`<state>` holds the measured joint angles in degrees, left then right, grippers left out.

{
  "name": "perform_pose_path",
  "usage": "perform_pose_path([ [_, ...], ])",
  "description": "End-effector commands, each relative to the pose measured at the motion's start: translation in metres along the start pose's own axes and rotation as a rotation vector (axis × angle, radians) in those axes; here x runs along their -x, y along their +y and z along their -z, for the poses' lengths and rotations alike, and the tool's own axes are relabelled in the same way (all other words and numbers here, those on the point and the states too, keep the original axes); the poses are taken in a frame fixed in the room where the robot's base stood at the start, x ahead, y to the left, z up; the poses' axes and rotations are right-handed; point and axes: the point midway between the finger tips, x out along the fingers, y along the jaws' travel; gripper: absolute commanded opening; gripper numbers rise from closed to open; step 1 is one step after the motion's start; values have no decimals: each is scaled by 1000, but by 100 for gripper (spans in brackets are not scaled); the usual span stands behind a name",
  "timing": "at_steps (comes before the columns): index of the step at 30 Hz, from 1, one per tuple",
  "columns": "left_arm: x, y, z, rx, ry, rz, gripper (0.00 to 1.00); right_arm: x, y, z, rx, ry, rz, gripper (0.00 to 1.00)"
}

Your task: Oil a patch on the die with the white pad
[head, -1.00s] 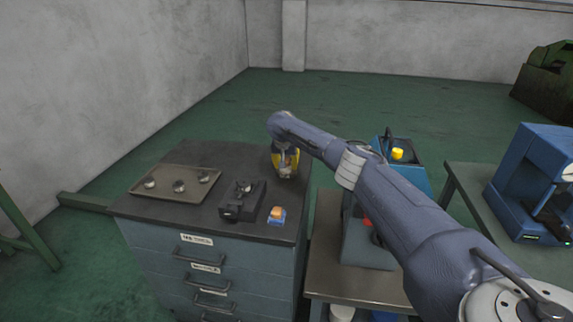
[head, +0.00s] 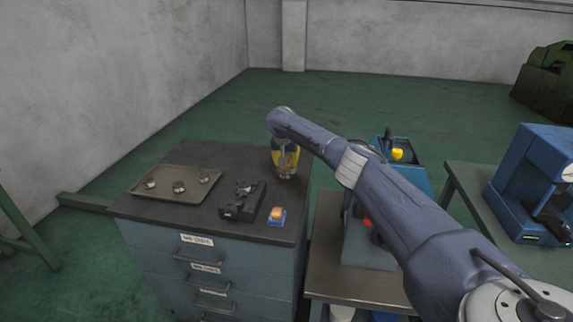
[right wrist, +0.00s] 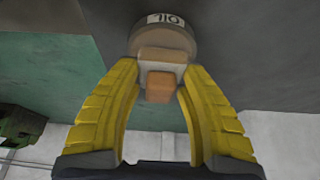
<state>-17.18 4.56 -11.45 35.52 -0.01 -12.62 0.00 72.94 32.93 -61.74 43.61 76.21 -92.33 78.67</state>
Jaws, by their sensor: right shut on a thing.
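My right gripper (head: 286,163) is at the right back corner of the cabinet top. A round jar with an upside-down OIL label (right wrist: 166,20) is just beyond the fingertips; whether the pad touches the oil is hidden. The dark die block (head: 242,203) lies near the middle front of the cabinet top, apart from the gripper. My left gripper is not in view.
A tray (head: 160,191) with several small round metal pieces is at left on the cabinet (head: 160,240). A blue machine (head: 385,250) stands right of the cabinet, under my arm.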

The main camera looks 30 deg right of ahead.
Motion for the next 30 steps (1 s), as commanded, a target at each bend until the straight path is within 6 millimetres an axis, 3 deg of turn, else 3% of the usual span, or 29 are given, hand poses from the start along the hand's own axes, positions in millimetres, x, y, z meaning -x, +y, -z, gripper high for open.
perform_pose_path([
  [18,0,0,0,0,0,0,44,39,0,17,-1,2,3,14],
  [30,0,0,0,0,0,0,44,49,0,21,-1,2,1,14],
])
